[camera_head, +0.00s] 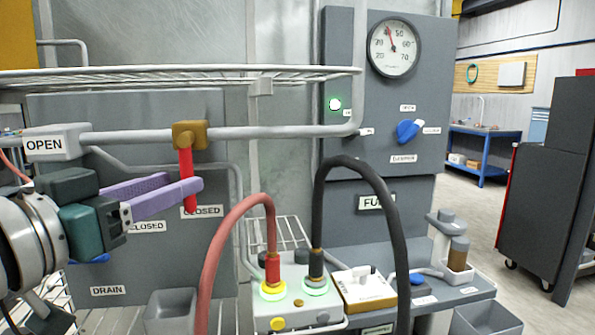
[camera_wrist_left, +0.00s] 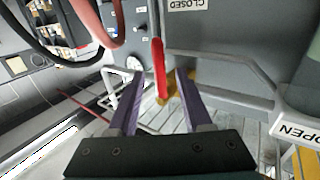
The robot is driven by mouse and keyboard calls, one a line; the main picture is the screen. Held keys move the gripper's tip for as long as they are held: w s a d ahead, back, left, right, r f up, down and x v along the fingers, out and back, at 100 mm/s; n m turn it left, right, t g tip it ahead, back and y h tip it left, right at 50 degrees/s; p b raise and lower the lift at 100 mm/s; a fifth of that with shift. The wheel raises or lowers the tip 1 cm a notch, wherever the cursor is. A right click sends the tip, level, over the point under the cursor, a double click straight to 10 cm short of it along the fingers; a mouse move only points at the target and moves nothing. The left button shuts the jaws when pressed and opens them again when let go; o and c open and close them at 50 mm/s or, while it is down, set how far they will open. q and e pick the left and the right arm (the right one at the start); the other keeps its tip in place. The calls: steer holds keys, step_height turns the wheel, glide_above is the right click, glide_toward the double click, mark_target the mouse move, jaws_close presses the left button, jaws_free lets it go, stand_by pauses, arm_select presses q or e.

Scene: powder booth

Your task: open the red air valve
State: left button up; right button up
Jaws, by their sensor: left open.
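The red air valve handle (camera_head: 186,166) hangs straight down from a brass valve body (camera_head: 190,134) on a horizontal grey pipe. Its lower end is beside a CLOSED label (camera_head: 207,211). My left gripper (camera_head: 185,183), with purple fingers, is open at the handle. The near finger crosses in front of the handle and hides part of it. In the left wrist view the red handle (camera_wrist_left: 158,68) shows between the two spread fingertips of my left gripper (camera_wrist_left: 159,75), with gaps on both sides. My right gripper is in neither view.
An OPEN label (camera_head: 44,145) is on the pipe at left. A wire shelf (camera_head: 150,73) runs above it. Red (camera_head: 210,260) and black (camera_head: 385,215) hoses arch in front at right. A panel has a gauge (camera_head: 394,46) and blue knob (camera_head: 408,130).

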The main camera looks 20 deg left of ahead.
arm_select(q)
steer(key=w, duration=0.6)
steer(key=shift+w+d, duration=0.2)
steer(key=shift+w, duration=0.1)
jaws_close()
stand_by(1.1)
